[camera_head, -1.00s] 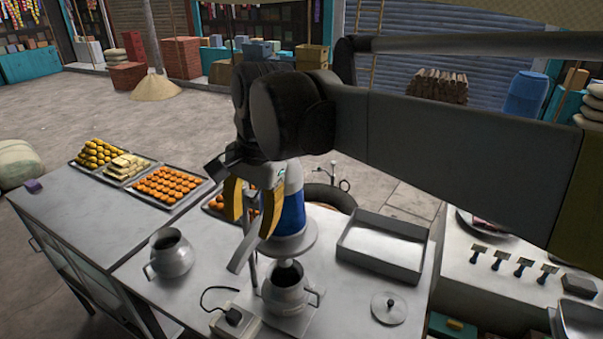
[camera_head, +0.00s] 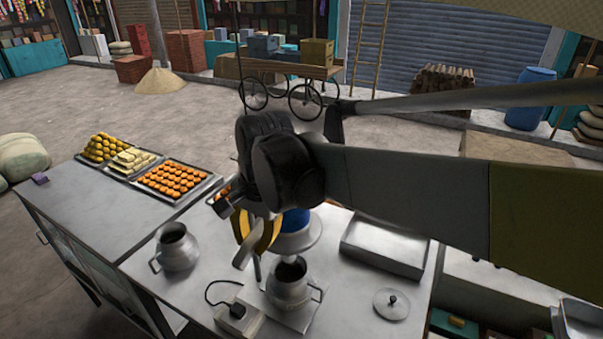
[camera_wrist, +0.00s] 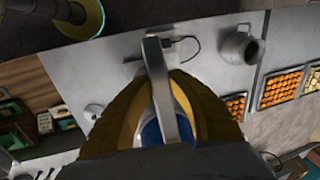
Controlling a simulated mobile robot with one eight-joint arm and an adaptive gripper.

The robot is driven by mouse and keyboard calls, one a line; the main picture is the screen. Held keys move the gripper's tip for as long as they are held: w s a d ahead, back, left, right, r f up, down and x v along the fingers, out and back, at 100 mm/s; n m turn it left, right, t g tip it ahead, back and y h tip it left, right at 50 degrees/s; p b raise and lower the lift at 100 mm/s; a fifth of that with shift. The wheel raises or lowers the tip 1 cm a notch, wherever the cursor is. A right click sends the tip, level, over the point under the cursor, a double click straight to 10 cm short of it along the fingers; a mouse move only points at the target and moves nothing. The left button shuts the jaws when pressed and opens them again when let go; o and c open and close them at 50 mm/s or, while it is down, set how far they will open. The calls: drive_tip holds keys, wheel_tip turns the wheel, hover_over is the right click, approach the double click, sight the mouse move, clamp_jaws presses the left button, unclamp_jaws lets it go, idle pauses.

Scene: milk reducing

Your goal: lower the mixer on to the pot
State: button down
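The mixer (camera_head: 296,222) has a blue and white body with a round pale disc below it, and stands over the pot (camera_head: 289,286). A gap shows between disc and pot. The pot is silver, open-topped and dark inside. My gripper (camera_head: 258,245) is at the mixer's left side in the head view, its yellow fingers apart. In the wrist view, the fingers of my gripper (camera_wrist: 163,82) lie on either side of a grey metal lever (camera_wrist: 166,70), with the mixer's blue body (camera_wrist: 152,133) behind it. My arm hides the mixer's top. Firm contact is not clear.
A second silver pot (camera_head: 176,248) stands to the left. A power box (camera_head: 238,318) with a black cable lies in front. An empty tray (camera_head: 385,245) and a lid (camera_head: 391,304) are to the right. Trays of food (camera_head: 172,180) sit at the back left.

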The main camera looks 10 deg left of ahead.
wheel_tip(320, 180, down, 15)
drive_tip(key=b, duration=1.1)
drive_tip(key=shift+f, duration=0.15)
drive_tip(key=c, duration=1.2)
unclamp_jaws()
drive_tip(key=shift+c, duration=0.2)
drive_tip(key=shift+s, duration=0.1)
wheel_tip(320, 180, up, 12)
drive_tip(key=d, duration=0.2)
drive_tip(key=shift+s+d, duration=0.15)
drive_tip(key=shift+s, duration=0.1)
drive_tip(key=shift+f, duration=0.1)
